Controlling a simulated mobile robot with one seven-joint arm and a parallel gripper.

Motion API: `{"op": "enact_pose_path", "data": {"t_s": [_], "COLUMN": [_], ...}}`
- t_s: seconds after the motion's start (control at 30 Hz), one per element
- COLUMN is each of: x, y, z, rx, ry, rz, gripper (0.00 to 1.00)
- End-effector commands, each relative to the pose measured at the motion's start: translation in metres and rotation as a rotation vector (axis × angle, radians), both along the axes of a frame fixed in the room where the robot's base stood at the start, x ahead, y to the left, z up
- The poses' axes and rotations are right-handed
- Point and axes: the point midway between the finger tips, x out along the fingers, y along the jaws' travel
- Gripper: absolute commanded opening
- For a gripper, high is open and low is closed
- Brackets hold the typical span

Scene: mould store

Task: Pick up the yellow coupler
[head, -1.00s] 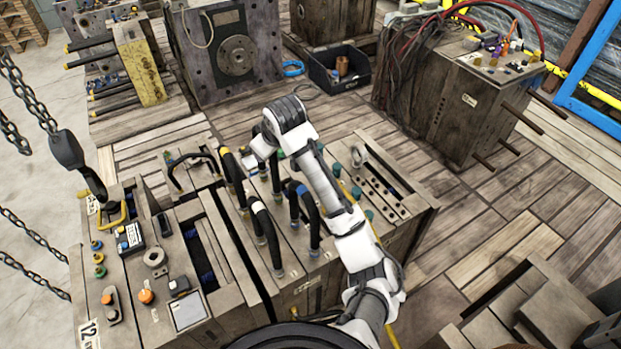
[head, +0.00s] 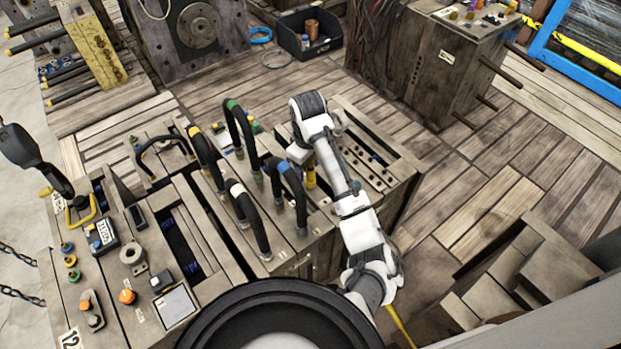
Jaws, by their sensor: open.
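A short upright yellow cylinder (head: 311,176), which looks like the yellow coupler, stands on the wooden-looking mould block (head: 288,243) among the hoses. Its top is partly hidden by my arm. My gripper (head: 298,154) is at the end of the white arm, just above and left of the yellow cylinder in the picture. It is open. Its fingers are small and mostly hidden by the wrist, so I cannot tell whether they touch or surround the cylinder.
Looped black hoses with yellow (head: 205,158), green (head: 240,125), white (head: 249,220) and blue (head: 288,185) bands stand close left of my gripper. A black bin (head: 310,45) sits behind.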

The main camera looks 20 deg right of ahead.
Motion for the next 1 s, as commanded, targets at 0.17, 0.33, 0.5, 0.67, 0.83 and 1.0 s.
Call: {"op": "enact_pose_path", "data": {"t_s": [0.17, 0.33, 0.5, 0.67, 0.83, 1.0], "x": [0.0, 0.001, 0.001, 0.001, 0.001, 0.001], "y": [-0.003, -0.006, -0.007, -0.007, -0.007, -0.007], "z": [-0.024, -0.045, -0.053, -0.052, -0.052, -0.052], "rx": [0.003, 0.001, 0.0, 0.0, 0.0, 0.001], "ry": [0.002, 0.0, 0.0, 0.0, -0.001, -0.001], "rz": [-0.002, -0.002, -0.001, -0.001, -0.001, -0.001], "gripper": [0.54, 0.54, 0.54, 0.54, 0.34, 0.12]}}
